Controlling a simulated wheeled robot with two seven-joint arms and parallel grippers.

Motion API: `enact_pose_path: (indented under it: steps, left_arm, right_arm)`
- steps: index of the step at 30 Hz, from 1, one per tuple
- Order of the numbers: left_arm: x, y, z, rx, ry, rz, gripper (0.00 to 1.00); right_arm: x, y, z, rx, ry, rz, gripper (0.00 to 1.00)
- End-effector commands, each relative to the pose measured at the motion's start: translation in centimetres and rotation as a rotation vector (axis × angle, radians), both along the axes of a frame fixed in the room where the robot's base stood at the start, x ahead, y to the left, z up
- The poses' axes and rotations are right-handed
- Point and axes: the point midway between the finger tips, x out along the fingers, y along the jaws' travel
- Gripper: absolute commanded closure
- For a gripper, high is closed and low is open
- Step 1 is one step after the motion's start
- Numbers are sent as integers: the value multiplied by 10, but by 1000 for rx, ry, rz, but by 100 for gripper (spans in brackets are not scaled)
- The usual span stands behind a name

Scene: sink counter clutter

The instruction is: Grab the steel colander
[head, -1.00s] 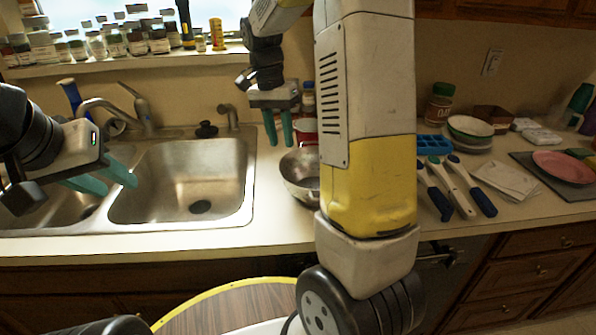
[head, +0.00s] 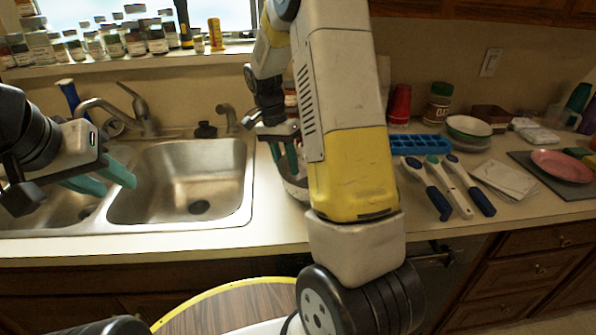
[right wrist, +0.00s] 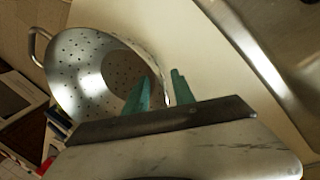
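The steel colander (right wrist: 88,72) fills the left of the right wrist view, with its perforated bowl and a loop handle. In the head view only a strip of the colander (head: 293,190) shows, right of the sink; my right arm hides the rest. My right gripper (right wrist: 160,90) is open, its teal fingers apart on either side of the colander's near rim. In the head view it (head: 287,158) is at the colander's edge. Whether the fingers touch the rim cannot be told. My left gripper (head: 108,180) is open and empty over the sink.
The double sink (head: 185,180) lies left of the colander. Spice jars line the sill.

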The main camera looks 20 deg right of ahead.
Motion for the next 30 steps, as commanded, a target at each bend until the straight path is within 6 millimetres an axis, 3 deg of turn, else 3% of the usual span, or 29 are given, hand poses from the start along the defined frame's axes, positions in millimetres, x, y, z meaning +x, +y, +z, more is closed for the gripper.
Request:
enact_pose_path:
  steps: [3,8,30]
  left_arm:
    - [0,0,0,0,0,0,64]
    - [0,0,0,0,0,0,64]
    - [0,0,0,0,0,0,64]
  right_arm:
    - [0,0,0,0,0,0,71]
    - [0,0,0,0,0,0,100]
    - [0,0,0,1,-1,1,100]
